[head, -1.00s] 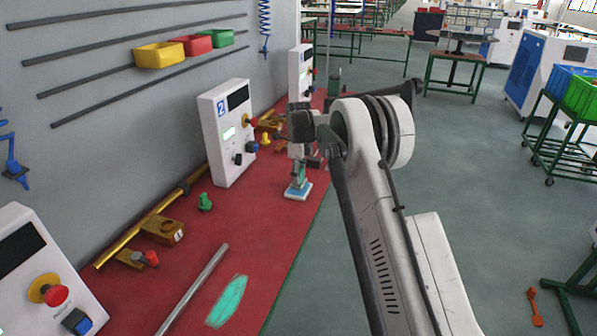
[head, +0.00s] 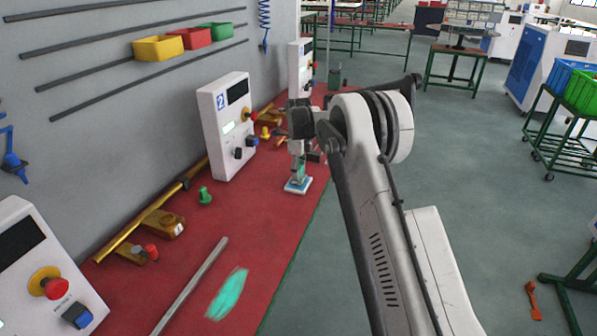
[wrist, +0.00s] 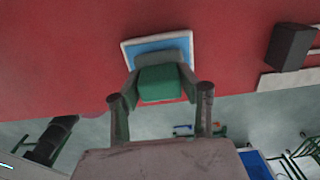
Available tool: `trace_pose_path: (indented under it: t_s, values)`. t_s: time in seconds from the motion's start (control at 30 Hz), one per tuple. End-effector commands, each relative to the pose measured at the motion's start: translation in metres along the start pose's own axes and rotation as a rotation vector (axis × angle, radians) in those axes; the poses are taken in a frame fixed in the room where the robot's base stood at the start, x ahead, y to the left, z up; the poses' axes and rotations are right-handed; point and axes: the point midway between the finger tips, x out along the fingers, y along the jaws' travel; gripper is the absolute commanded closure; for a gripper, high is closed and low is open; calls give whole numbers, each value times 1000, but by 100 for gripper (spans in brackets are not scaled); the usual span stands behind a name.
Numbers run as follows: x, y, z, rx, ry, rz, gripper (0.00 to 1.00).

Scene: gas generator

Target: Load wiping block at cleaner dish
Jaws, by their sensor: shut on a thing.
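The cleaner dish, a white-rimmed square with a blue inside, lies on the red bench top beneath my gripper in the head view (head: 297,187). It also shows beyond the fingers in the wrist view (wrist: 158,44). In the wrist view the block overlaps the near side of the dish. I cannot tell whether the block touches the dish. In the head view the gripper is small and the block is hard to make out.
A teal patch (head: 228,294) lies on the red bench (head: 240,220), near a grey rod (head: 190,285). White control box 2 (head: 225,127) stands behind, left of my gripper. A green knob-like part (head: 205,195) and brass fittings (head: 163,223) lie along the wall. Bench between is clear.

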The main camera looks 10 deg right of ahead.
Motion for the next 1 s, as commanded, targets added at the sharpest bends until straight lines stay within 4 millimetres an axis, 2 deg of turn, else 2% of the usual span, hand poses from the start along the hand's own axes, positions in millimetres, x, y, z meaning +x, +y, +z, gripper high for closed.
trace_pose_path:
  t_s: [1.0]
  values:
    - [9, 0, 0, 0, 0, 0, 85]
